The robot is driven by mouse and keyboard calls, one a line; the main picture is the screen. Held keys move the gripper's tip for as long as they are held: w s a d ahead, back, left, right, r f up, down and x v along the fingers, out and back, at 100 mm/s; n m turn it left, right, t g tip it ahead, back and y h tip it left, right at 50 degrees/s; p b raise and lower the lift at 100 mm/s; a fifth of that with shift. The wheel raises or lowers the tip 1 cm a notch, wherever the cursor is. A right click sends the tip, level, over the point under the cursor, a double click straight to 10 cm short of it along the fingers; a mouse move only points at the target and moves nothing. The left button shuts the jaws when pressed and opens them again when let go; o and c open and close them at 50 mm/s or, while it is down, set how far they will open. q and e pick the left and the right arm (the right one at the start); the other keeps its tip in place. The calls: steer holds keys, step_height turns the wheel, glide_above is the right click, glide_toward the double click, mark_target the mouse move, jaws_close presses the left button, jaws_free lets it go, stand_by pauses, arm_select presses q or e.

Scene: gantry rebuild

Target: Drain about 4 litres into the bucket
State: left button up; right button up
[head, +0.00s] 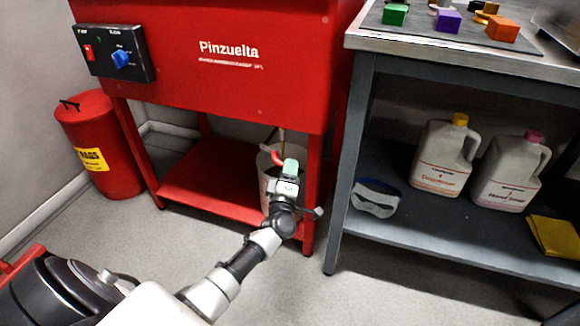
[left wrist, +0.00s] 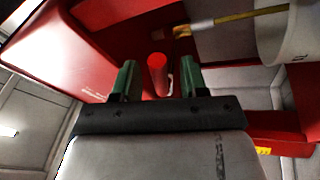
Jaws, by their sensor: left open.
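The red parts washer (head: 225,75) has a white bucket (head: 264,162) below it, partly hidden by my left arm. A red drain handle (head: 277,157) shows beside the left gripper (head: 290,166). In the left wrist view the green fingers (left wrist: 160,82) are open, with the round red handle end (left wrist: 157,62) between them and a gap on each side. A brass outlet (left wrist: 181,32) lies beyond it. A yellow-brown streak (left wrist: 235,18), looking like liquid, runs from the outlet toward the bucket, which shows at the right edge (left wrist: 284,36). The bucket's level is hidden. My right gripper is out of view.
The washer's red legs and low shelf (head: 215,186) surround the bucket. A control box (head: 115,53) is on the washer front. A red rag bin (head: 101,145) stands left. A grey bench (head: 340,180) with jugs (head: 443,155) stands close on the right. The front floor is clear.

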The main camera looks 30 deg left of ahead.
arm_select(q)
steer(key=shift+b+x, duration=0.3)
steer(key=shift+x, duration=1.15)
steer(key=shift+c, duration=0.3)
jaws_close()
